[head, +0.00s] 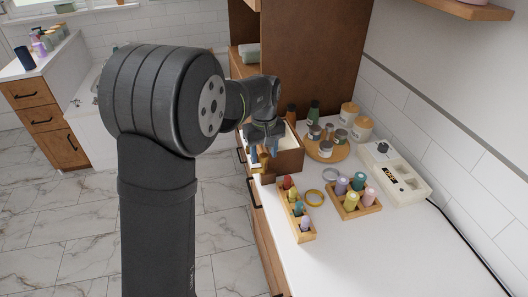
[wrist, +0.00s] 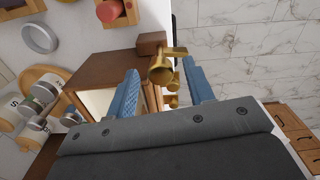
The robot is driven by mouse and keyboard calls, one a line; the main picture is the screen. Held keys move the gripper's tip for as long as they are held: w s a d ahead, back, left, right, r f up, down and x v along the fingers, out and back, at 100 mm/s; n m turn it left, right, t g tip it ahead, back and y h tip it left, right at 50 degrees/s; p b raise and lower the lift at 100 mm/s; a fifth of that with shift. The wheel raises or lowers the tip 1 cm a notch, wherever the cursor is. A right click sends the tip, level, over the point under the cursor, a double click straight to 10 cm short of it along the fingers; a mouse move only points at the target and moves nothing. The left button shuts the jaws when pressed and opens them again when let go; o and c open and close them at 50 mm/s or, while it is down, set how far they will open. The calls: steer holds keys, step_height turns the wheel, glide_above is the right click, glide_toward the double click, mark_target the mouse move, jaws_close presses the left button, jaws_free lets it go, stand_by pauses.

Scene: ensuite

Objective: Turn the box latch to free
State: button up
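A brown wooden box (head: 289,164) stands at the left edge of the white counter, partly hidden by my arm in the head view. In the wrist view the box (wrist: 104,68) shows a brown wall and a pale panel. A brass latch (wrist: 161,72) with a flared round knob and a short crossbar sits at its side, next to a small brown block. My gripper (wrist: 160,66) is open, its two blue fingers on either side of the latch. The right fingertip is close to the brass; I cannot tell whether it touches. A gap shows at the left finger.
A round board with jars (head: 322,153) and a white device (head: 402,178) are farther right. The front counter is clear.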

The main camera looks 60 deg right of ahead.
step_height(320, 180, up, 18)
steer(key=shift+f, duration=0.25)
stand_by(0.5)
step_height(320, 180, down, 18)
steer(key=m, duration=1.2)
steer(key=shift+r, duration=0.2)
steer(key=shift+c, duration=0.5)
